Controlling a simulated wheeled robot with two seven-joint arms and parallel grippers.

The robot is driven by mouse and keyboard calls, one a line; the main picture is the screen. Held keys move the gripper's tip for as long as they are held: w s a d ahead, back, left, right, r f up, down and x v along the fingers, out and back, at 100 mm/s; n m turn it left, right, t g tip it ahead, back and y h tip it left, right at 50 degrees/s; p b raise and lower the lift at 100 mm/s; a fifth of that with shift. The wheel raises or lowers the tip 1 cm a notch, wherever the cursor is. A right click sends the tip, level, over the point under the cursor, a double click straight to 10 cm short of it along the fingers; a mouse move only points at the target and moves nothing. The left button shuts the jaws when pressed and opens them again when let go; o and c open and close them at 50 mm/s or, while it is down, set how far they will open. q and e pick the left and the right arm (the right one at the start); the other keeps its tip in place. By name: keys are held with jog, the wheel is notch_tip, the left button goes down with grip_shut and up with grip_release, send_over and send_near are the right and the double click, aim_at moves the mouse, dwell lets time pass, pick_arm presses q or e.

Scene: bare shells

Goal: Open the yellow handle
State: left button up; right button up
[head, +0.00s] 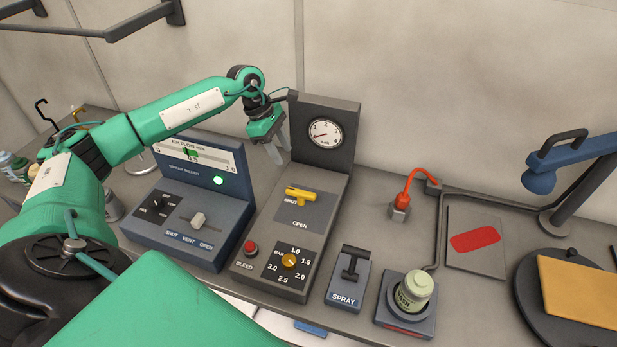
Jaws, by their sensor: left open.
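The yellow handle (301,194) sits on the grey valve panel (265,240), below the round gauge (325,133). My right gripper is not in view.
The blue airflow box (195,215) stands left of the panel. A yellow dial (289,261) and red bleed button (251,248) lie nearer. The spray lever (352,262), a green can (415,289) and a red-capped hose fitting (401,203) stand right.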

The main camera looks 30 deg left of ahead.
aim_at(301, 191)
pick_arm(q)
jog(key=f+p, duration=0.1)
jog(key=d+f+p, duration=0.1)
jog(key=s+d+f, duration=0.1)
jog(key=f, duration=0.1)
jog(key=shift+d+p, duration=0.1)
jog(key=shift+p, duration=0.3)
jog(key=x, duration=0.1)
jog(key=p+x, duration=0.1)
jog(key=x, duration=0.2)
jog(key=shift+w+p, duration=0.3)
jog(key=shift+w, duration=0.05)
jog(key=p+x, duration=0.1)
jog(key=x, duration=0.2)
jog(key=shift+s+f, duration=0.1)
jog(key=shift+f, duration=0.2)
jog(key=shift+d+f, duration=0.15)
jog(key=shift+f, duration=0.4)
jog(key=c, duration=0.7)
grip_shut()
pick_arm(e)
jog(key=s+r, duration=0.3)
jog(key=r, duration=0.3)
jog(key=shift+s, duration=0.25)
